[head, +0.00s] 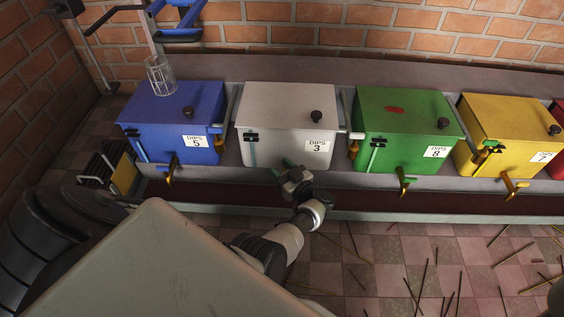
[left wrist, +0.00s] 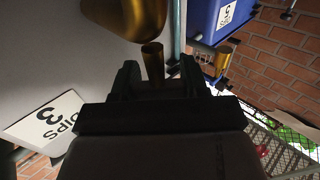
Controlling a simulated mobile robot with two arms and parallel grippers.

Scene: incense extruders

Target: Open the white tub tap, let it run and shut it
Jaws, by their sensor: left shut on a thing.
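The white tub (head: 285,105) has a black lid knob and a label reading DIPS 3; it stands between the blue and green tubs. Its brass tap (left wrist: 141,14) shows in the left wrist view, with the tap's narrow handle (left wrist: 152,58) reaching down between my fingers. My left gripper (head: 291,173) is at the tub's lower front and hides the tap in the head view. In the left wrist view the gripper (left wrist: 155,82) is shut on the handle. No flow from the spout can be made out. My right gripper is not in view.
A blue tub (head: 165,112) with a clear glass (head: 160,75) on its lid stands left. Green (head: 400,110) and yellow (head: 510,120) tubs stand right, each with a brass tap in front. Several thin sticks (head: 420,290) lie on the tiled floor. A brick wall is behind.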

